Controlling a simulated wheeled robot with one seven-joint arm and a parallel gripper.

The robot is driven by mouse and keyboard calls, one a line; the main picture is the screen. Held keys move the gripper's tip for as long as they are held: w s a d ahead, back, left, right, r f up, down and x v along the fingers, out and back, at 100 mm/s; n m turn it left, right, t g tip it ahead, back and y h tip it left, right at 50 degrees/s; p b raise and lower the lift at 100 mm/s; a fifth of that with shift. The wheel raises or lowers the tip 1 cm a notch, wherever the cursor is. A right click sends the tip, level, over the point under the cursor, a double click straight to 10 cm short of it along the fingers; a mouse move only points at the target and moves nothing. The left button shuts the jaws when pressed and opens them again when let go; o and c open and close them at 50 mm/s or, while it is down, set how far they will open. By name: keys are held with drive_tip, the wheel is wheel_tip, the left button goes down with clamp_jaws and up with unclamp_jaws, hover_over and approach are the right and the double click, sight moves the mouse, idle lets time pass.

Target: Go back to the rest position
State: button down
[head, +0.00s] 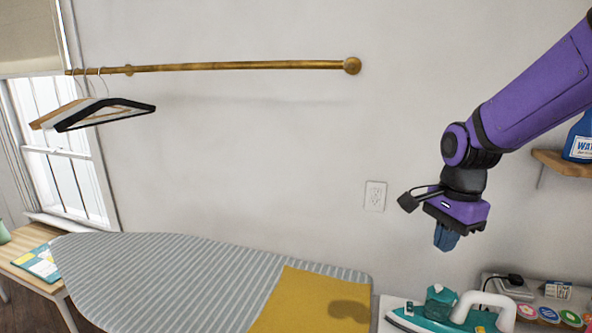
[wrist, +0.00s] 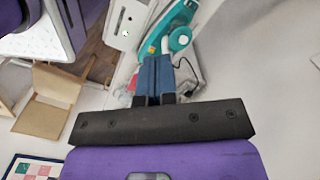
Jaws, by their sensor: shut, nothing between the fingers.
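My gripper (head: 446,238) hangs at the end of my purple arm on the right of the head view, fingers pointing down. Its blue fingers are together and empty. The same gripper (wrist: 157,62) shows in the middle of the wrist view, with no gap between the fingers. In the head view it is above and apart from the teal iron (head: 450,318) at the lower right. The iron (wrist: 180,22) also shows at the top of the wrist view.
A striped ironing board (head: 180,275) with a yellow cloth (head: 300,300) fills the lower left. Hangers (head: 105,115) hang from a brass rod (head: 240,66). A wooden shelf (head: 562,165) with a blue bottle (head: 580,140) stands at the right. An open cardboard box (wrist: 45,100) shows in the wrist view.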

drive_tip(key=s+d+r+n+t, duration=0.1)
drive_tip(key=s+r+n+t, duration=0.1)
drive_tip(key=s+r+n, duration=0.3)
drive_tip(key=s+d+r+n+t, duration=0.1)
drive_tip(key=s+r+n+t, duration=0.2)
drive_tip(key=s+r+n, duration=0.3)
drive_tip(key=shift+s+d+r+n, duration=0.25)
drive_tip(key=shift+s+n, duration=1.15)
drive_tip(key=shift+s, duration=1.45)
